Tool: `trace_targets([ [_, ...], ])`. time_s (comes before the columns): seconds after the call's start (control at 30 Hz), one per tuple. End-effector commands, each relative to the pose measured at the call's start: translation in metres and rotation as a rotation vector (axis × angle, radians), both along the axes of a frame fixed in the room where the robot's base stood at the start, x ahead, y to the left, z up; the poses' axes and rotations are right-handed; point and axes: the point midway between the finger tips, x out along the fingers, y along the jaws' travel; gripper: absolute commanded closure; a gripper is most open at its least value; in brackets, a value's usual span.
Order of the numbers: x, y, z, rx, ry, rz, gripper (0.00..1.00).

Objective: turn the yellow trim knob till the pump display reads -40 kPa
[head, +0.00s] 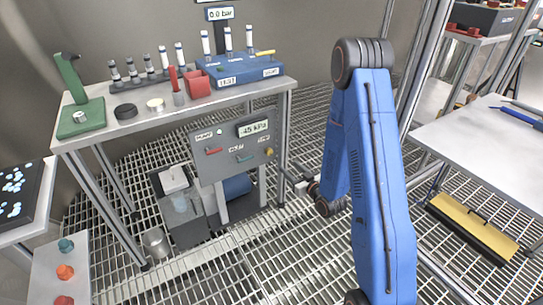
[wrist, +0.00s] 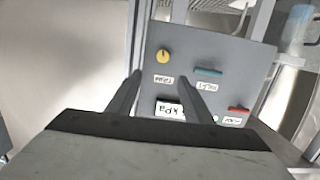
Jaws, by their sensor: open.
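The yellow trim knob (head: 269,151) is at the right end of the grey pump panel (head: 225,165) under the bench. The pump display (head: 253,128) above it reads -45 kPa. In the wrist view the panel is upside down, with the yellow trim knob (wrist: 162,56) and a TRIM label near it. My gripper (wrist: 162,74) is open and empty; its two fingers point at the panel, with the knob beyond their tips and between them in the picture. The knob looks apart from the fingers. In the head view my gripper (head: 299,186) is small, right of the panel and lower than the knob.
The panel also carries a red handle (head: 214,150) and a teal handle (head: 245,158). The bench (head: 130,127) above holds tubes, a blue TEST block (head: 235,75) and a green stand (head: 80,118). A bench leg (head: 283,150) stands between my gripper and the panel's right side in the picture.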

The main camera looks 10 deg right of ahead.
Motion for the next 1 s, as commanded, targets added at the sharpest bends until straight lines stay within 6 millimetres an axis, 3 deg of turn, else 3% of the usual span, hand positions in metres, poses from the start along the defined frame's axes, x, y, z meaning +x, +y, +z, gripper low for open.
trace_targets([
  [0.2,-0.012,0.0,-0.024,0.072,-0.065,0.006,0.54],
  [0.47,-0.015,0.001,-0.029,0.101,-0.098,0.007,0.54],
  [0.67,0.007,0.009,-0.028,0.1,-0.1,0.009,0.54],
  [1.0,0.064,0.027,-0.028,0.101,-0.099,0.009,0.54],
])
